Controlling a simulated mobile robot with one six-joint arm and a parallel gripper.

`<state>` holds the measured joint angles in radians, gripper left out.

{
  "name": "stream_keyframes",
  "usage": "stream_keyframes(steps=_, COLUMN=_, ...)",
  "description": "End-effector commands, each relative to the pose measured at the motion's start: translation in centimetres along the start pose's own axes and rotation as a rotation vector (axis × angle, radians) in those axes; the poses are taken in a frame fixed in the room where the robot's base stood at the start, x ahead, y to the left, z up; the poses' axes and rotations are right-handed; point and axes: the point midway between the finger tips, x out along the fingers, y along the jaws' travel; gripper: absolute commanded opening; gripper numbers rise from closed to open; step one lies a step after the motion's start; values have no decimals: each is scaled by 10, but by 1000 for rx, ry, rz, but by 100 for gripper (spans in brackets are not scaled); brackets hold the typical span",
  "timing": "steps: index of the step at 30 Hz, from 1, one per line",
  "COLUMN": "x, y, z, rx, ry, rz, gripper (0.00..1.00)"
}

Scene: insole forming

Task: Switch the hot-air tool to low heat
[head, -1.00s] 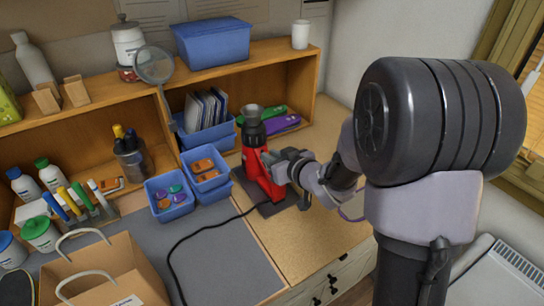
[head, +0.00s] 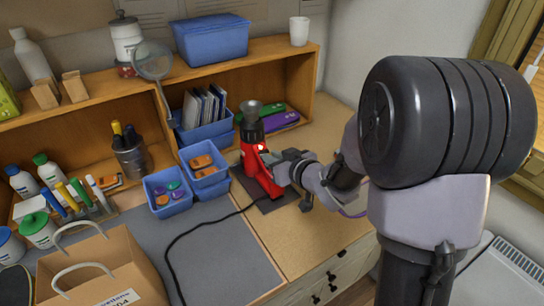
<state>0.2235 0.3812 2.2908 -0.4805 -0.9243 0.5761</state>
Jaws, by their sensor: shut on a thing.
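The red hot-air tool (head: 249,152) stands upright on a dark base plate (head: 284,207) on the wooden bench, its dark nozzle pointing up. A small light glows on its upper body. My gripper (head: 266,162) reaches in from the right and is shut on the tool's right side, just below the glow. The fingertips are small and partly hidden, so I cannot tell exactly which part they press. The heat switch itself cannot be made out.
A black cord (head: 205,223) runs from the tool over the grey mat (head: 228,262). Blue bins (head: 168,205) stand left of the tool. Green and purple insoles (head: 279,121) lie behind it. A paper bag (head: 100,268) stands front left. Bare bench lies front right.

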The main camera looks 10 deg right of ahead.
Motion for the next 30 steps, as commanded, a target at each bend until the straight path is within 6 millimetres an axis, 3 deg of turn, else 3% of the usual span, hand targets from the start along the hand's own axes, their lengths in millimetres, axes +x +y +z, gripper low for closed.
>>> stream_keyframes(steps=5, x=0, y=0, z=-1, rx=-1, ry=1, rz=0, gripper=0)
stream_keyframes(steps=6, x=0, y=0, z=-1, rx=-1, ry=1, rz=0, gripper=19)
stream_keyframes(steps=9, x=0, y=0, z=-1, rx=-1, ry=1, rz=-1, gripper=36)
stream_keyframes(steps=20, x=-6, y=0, z=-3, rx=-1, ry=2, rz=1, gripper=36)
stream_keyframes(steps=23, x=-26, y=1, z=-4, rx=-1, ry=2, rz=1, gripper=36)
stream_keyframes(steps=30, x=-102, y=2, z=-3, rx=-4, ry=9, rz=6, gripper=36)
